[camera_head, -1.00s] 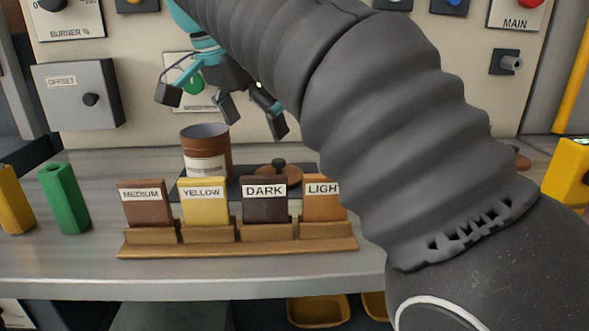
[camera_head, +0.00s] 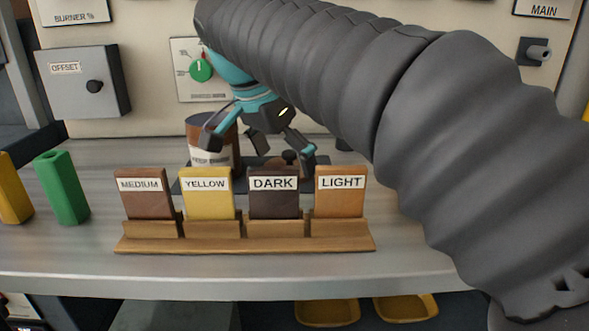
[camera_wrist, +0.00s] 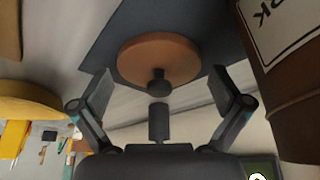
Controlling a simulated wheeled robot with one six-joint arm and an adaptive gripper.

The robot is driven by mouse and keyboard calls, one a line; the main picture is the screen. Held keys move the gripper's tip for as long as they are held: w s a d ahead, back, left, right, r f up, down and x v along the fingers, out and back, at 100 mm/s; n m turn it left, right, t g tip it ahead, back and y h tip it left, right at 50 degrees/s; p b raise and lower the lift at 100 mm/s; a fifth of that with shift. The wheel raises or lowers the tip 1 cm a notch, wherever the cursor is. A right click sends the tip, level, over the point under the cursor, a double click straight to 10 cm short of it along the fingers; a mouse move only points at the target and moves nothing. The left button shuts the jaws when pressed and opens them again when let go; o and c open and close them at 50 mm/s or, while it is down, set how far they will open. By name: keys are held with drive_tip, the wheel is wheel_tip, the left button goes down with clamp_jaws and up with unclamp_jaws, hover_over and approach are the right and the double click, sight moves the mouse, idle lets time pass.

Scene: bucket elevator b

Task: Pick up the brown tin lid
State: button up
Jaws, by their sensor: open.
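The brown tin lid (camera_wrist: 150,56), a round disc with a dark knob (camera_wrist: 158,84), lies on a dark mat (camera_wrist: 108,50) in the wrist view. In the head view only its knob (camera_head: 290,157) and a bit of brown show behind the DARK card. My gripper (camera_head: 256,145) is open and empty above the mat, between the tin and the lid's knob in that picture. In the wrist view the fingers of my gripper (camera_wrist: 164,90) are spread to either side of the knob, apart from it. The exact height gap cannot be told.
A brown labelled tin (camera_head: 205,152) stands close by, partly behind my gripper; it also fills the right of the wrist view (camera_wrist: 298,110). A wooden rack (camera_head: 245,245) with several labelled cards stands in front. Green (camera_head: 63,190) and yellow (camera_head: 12,195) blocks stand left.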

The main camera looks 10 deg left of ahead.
drive_tip(key=shift+d, duration=0.1)
drive_tip(key=c, duration=0.8)
drive_tip(key=shift+c, duration=0.5)
drive_tip(key=shift+f, duration=0.1)
